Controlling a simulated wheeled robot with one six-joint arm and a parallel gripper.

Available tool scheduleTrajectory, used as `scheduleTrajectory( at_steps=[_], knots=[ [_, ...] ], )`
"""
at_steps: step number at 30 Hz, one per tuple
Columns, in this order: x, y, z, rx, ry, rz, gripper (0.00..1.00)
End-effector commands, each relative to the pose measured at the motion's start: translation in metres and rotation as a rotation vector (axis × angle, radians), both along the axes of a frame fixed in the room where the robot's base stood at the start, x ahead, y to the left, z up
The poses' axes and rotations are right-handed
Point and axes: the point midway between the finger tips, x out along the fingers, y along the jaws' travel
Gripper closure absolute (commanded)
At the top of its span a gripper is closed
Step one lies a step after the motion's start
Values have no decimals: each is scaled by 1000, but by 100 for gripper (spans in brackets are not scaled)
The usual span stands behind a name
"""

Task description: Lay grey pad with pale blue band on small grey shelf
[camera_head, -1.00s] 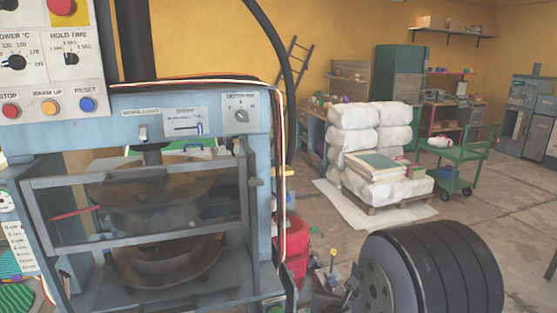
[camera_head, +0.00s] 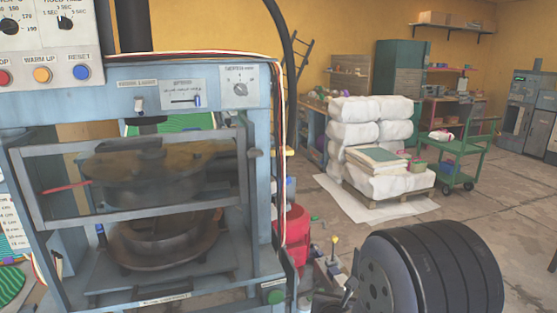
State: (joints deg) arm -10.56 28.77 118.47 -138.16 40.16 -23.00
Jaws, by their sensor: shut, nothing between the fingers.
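I cannot make out a grey pad with a pale blue band in the head view. I cannot pick out a small grey shelf with certainty either. The blue-grey press (camera_head: 262,180) fills the left half, with a framed guard (camera_head: 130,219) across its front. Round brownish metal plates (camera_head: 150,180) show behind and below the guard. My gripper is not in the picture.
A control box (camera_head: 45,50) hangs at upper left. Striped green round pieces (camera_head: 10,285) lie at lower left. A red container (camera_head: 292,235) stands right of the press. White sacks (camera_head: 353,132) on a pallet and a green cart (camera_head: 460,180) stand farther back, with open floor around them.

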Motion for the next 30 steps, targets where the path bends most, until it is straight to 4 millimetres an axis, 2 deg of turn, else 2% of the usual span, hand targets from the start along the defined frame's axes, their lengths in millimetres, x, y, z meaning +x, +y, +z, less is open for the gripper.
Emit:
scheduleTrajectory(
  at_steps=[1, 30],
  knots=[
    [0, 0, -11, 0, 0, 0, 100],
    [0, 0, -112, 0, 0, 0, 100]
  ],
)
